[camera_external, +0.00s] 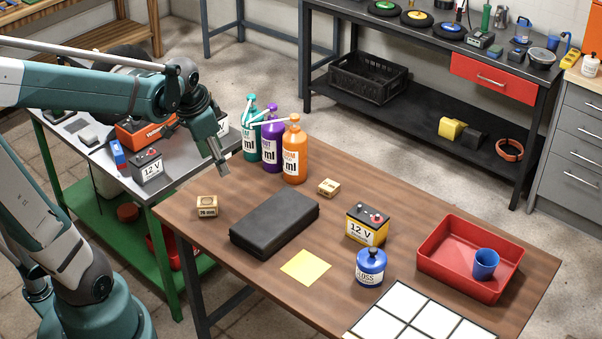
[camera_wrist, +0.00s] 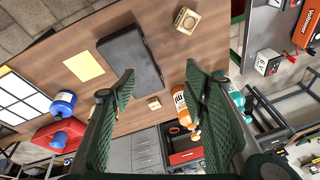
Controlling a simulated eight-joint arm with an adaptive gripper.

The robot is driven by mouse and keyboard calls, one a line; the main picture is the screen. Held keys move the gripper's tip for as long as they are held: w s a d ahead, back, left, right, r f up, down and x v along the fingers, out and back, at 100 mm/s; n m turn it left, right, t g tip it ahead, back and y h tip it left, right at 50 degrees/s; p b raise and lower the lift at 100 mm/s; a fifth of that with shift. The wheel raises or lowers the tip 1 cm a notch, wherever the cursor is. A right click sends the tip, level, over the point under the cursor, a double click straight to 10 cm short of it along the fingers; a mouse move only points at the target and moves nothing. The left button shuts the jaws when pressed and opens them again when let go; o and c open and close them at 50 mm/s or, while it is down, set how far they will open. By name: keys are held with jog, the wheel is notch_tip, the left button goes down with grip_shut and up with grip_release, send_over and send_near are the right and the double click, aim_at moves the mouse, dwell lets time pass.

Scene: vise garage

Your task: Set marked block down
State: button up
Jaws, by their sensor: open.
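A small wooden block (camera_external: 207,206) with dark printing on its side sits on the left end of the brown table (camera_external: 395,213). It also shows near the top of the wrist view (camera_wrist: 186,20). A second, similar wooden block (camera_external: 328,187) sits beyond the black case; it shows in the wrist view too (camera_wrist: 154,103). My gripper (camera_external: 220,168) hangs above the table's left end, higher than the first block and apart from it. In the wrist view my gripper's two fingers (camera_wrist: 160,74) stand wide apart with nothing held between them.
A black case (camera_external: 275,222) lies mid-table, with a yellow sheet (camera_external: 306,267) nearby. Three bottles (camera_external: 270,145) stand at the back edge, close to my gripper. A 12 V battery (camera_external: 367,224), a blue canister (camera_external: 370,266), a red tray (camera_external: 440,275) and white tiles (camera_external: 402,300) occupy the right.

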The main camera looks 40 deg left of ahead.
jog(key=s+d+r+n+t, duration=0.3)
jog(key=s+d+r+n, duration=0.1)
jog(key=s+d+r, duration=0.2)
jog(key=shift+s+d+h, duration=0.3)
jog(key=shift+s+d, duration=0.35)
jog(key=shift+d, duration=0.6)
